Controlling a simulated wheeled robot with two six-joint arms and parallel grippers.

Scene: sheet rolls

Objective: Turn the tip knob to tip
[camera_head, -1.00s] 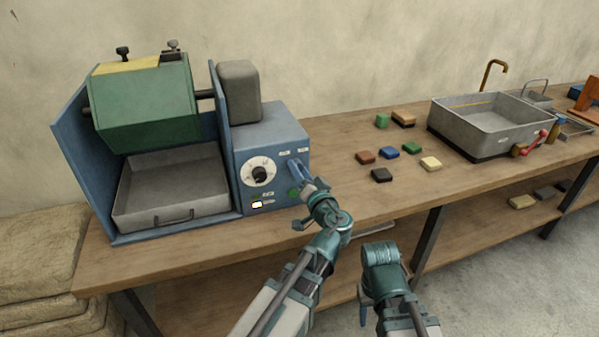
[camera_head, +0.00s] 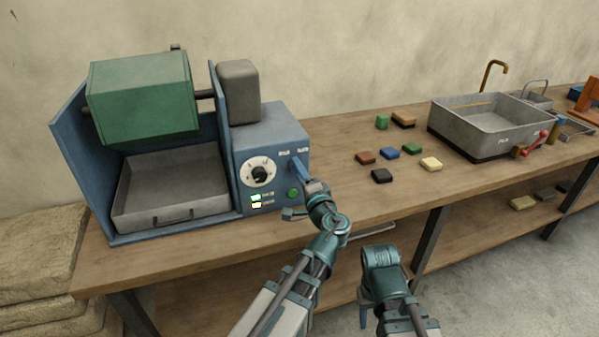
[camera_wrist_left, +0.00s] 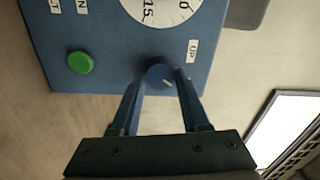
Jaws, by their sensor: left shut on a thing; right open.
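The tip knob is a small blue round knob (camera_wrist_left: 160,76) on the blue control box (camera_head: 270,130), with a label reading UP beside it in the left wrist view. My left gripper (camera_head: 298,168) is shut on it, one finger on each side; in the head view the fingers mostly hide it. The green drum (camera_head: 143,98) hangs on its axle above a grey tray (camera_head: 170,188), a plain green face towards me. My right gripper (camera_head: 366,308) is open and empty, pointing down in front of the bench.
The box also carries a white dial (camera_head: 258,172), a green button (camera_head: 293,193) and lit indicators (camera_head: 256,198). Several small coloured blocks (camera_head: 390,153) lie on the bench to the right. A grey basin (camera_head: 490,124) stands farther right. Sacks (camera_head: 40,255) are stacked at left.

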